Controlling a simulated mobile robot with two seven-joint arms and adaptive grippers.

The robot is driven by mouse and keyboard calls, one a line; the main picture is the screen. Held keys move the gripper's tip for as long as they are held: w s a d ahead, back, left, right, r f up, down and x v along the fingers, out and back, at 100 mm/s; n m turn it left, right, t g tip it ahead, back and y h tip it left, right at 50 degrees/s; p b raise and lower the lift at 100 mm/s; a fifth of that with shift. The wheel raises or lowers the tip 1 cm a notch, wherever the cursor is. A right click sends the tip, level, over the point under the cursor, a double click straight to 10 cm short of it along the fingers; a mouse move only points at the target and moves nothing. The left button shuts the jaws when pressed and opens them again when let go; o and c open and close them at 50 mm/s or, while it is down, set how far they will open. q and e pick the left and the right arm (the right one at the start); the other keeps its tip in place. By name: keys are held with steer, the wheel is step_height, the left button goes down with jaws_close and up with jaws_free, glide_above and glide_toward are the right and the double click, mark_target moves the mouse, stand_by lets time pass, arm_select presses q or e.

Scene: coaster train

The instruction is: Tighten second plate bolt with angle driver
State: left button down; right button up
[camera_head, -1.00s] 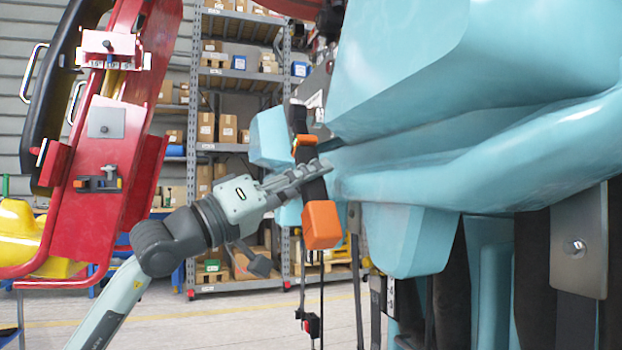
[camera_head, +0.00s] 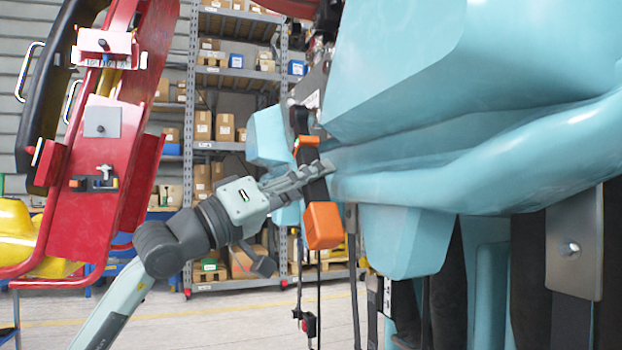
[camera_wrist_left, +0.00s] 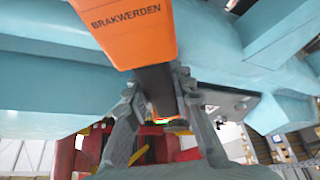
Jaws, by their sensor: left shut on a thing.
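My left gripper (camera_head: 322,177) is shut on the angle driver, around its black handle (camera_wrist_left: 155,82). The driver stands nearly upright, its orange block (camera_head: 323,225) hanging below the fingers and an orange band (camera_head: 306,143) above them. In the left wrist view the lettered orange block (camera_wrist_left: 125,28) fills the upper middle. The driver's head is hard to make out against the dark parts above. A grey metal plate (camera_head: 574,252) at the far right bears one bolt (camera_head: 570,249), well apart from the driver. My right gripper is not in view.
A large light-blue body (camera_head: 460,150) fills the right side, close beside the driver. A red frame with small fixtures (camera_head: 100,170) stands at the left. Shelving with boxes (camera_head: 225,145) is at the back. Open floor (camera_head: 200,325) shows below.

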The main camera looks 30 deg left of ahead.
arm_select(q)
steer(key=shift+w+d+r, duration=0.25)
steer(key=shift+w+d, duration=0.05)
stand_by(0.7)
stand_by(1.7)
steer(key=shift+f, duration=0.1)
